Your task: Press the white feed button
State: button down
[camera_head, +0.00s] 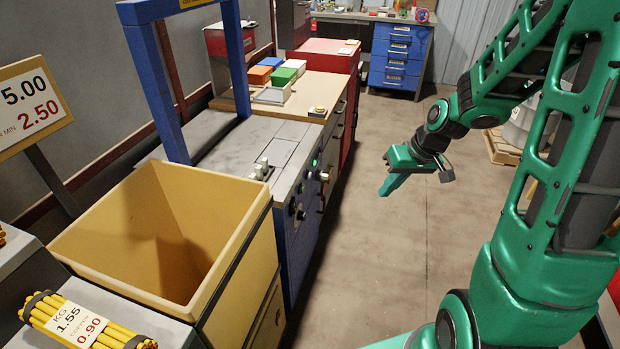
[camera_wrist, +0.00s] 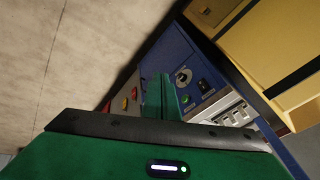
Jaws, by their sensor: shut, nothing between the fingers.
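My gripper (camera_head: 387,186) is shut and empty. It hangs in the air over the floor, to the right of the blue machine (camera_head: 302,228) and apart from it in the head view. A small box with a pale round button (camera_head: 318,109) sits on the wooden bench top; I cannot tell whether this is the white feed button. In the wrist view my closed green fingers (camera_wrist: 160,92) point toward the blue panel, which carries a dark knob (camera_wrist: 183,76), a black switch (camera_wrist: 203,86) and a green button (camera_wrist: 186,99). I see no clearly white button on that panel.
A yellow bin (camera_head: 215,290) stands at the machine's near end. Blue, green and orange trays (camera_head: 285,76) lie on the bench. A blue frame post (camera_head: 237,60) rises over the machine. The floor (camera_head: 400,260) below my gripper is clear.

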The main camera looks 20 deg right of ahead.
jog(key=w+a+f+t+y, duration=0.1)
jog(key=w+a+f+y, duration=0.15)
jog(key=w, duration=0.25)
jog(key=w+a+f+t+y, duration=0.1)
jog(key=w+a+f+t, duration=0.1)
jog(key=w+a+f, duration=0.3)
jog(key=m+t, duration=0.4)
jog(key=t, duration=0.2)
send_near(309, 175)
jog(key=d, duration=0.3)
jog(key=d+f+m+t+h, duration=0.2)
jog(key=d+f+m, duration=0.2)
jog(key=shift+w+d+m+t, duration=0.3)
jog(key=shift+w+d, duration=0.05)
jog(key=shift+w, duration=0.1)
jog(key=shift+f, duration=0.1)
jog(key=w+a, duration=0.4)
jog(key=a, duration=0.3)
jog(key=shift+w+a, duration=0.3)
jog(key=shift+w, duration=0.05)
jog(key=shift+a, duration=0.1)
dwell(0.7)
jog(key=shift+w+a, duration=0.15)
jog(key=shift+a, duration=0.1)
